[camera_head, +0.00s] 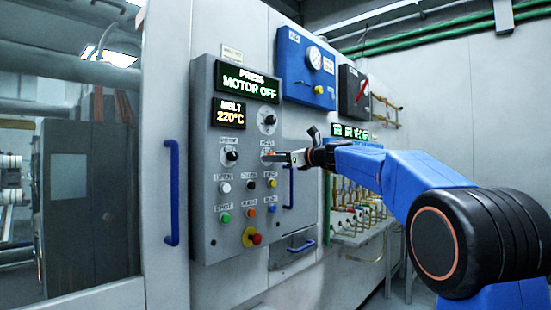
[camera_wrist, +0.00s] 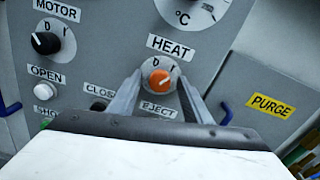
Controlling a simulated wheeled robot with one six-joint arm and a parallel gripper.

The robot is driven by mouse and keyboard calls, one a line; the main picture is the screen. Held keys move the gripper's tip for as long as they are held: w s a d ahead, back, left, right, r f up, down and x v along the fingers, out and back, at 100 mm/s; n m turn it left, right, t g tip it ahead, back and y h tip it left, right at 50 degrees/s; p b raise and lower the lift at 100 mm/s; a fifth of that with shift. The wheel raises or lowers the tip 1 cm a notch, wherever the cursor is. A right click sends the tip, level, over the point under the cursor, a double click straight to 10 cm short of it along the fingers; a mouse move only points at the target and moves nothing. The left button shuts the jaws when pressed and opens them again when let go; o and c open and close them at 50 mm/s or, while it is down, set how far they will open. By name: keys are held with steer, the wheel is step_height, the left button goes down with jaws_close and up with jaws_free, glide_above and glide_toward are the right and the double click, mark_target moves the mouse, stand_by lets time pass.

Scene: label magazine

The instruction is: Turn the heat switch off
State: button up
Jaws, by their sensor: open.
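The heat switch (camera_wrist: 160,79) is a round orange knob under the HEAT label in the wrist view. Its pale pointer line leans up to the right, towards the I mark. My gripper (camera_wrist: 160,87) is open, with one finger on each side of the knob. I cannot tell whether the fingers touch it. In the head view my gripper (camera_head: 281,157) reaches the grey control panel (camera_head: 204,190) from the right and largely hides the knob.
The black MOTOR knob (camera_wrist: 46,42) is left of the heat switch. Several buttons sit below, with a red emergency stop (camera_head: 255,239) at the bottom. A dial (camera_wrist: 194,8) is above. A blue handle (camera_head: 290,187) stands close to the panel's right side.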

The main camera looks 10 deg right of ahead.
steer(key=c, duration=1.1)
steer(key=shift+o, duration=0.2)
steer(key=shift+n, duration=0.3)
steer(key=n, duration=1.3)
steer(key=shift+f, duration=0.1)
steer(key=o, duration=1.1)
steer(key=shift+c, duration=0.2)
